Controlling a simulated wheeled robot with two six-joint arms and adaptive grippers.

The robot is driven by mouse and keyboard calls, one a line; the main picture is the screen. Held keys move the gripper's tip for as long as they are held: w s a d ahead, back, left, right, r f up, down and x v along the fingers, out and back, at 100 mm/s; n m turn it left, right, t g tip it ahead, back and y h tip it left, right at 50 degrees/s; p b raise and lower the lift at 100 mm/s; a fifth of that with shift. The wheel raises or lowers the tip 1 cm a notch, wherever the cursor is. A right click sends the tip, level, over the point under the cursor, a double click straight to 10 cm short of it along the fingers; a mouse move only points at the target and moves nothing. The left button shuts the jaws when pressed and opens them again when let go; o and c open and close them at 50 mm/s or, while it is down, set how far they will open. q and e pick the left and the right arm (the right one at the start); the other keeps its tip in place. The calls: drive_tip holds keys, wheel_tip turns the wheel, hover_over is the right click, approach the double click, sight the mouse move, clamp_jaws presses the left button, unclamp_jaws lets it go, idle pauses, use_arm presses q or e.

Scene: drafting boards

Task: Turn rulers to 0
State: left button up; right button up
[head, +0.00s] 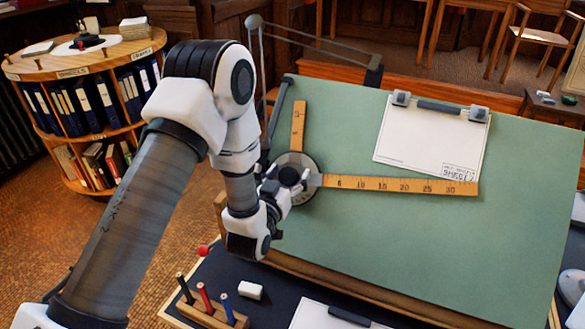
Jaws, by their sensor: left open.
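A green drafting board (400,240) stands tilted ahead of me. On its left part is the drafting machine's round head (309,166) with a dark knob (289,176). The long wooden ruler (400,186) reaches right from the head and is not parallel to the board's edges. The short wooden ruler (298,126) points up from it. My left gripper (284,187) is open at the knob and covers part of the head. I cannot tell whether the fingers touch the knob. The scale on the head is too small to read. My right gripper is out of view.
A sheet (428,140) is clipped at the board's top right. The drafting machine's linkage arm (318,46) runs behind the board. Below the board are a pen holder (212,312), a white eraser (250,291) and a clipboard (325,318). A round bookcase (85,68) stands at left.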

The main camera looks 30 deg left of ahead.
use_arm(q)
drive_tip(key=shift+s+r, duration=0.15)
drive_tip(key=shift+s, duration=0.1)
drive_tip(key=c, duration=0.5)
clamp_jaws()
drive_tip(key=shift+r+m+h, duration=0.1)
drive_tip(key=shift+m+h, duration=1.1)
drive_tip(key=shift+m, duration=0.5)
drive_tip(key=shift+d+m+h, duration=0.1)
drive_tip(key=shift+m+h, duration=0.4)
drive_tip(key=shift+o, duration=1)
unclamp_jaws()
drive_tip(key=o, duration=0.3)
drive_tip(key=shift+w+f, duration=0.2)
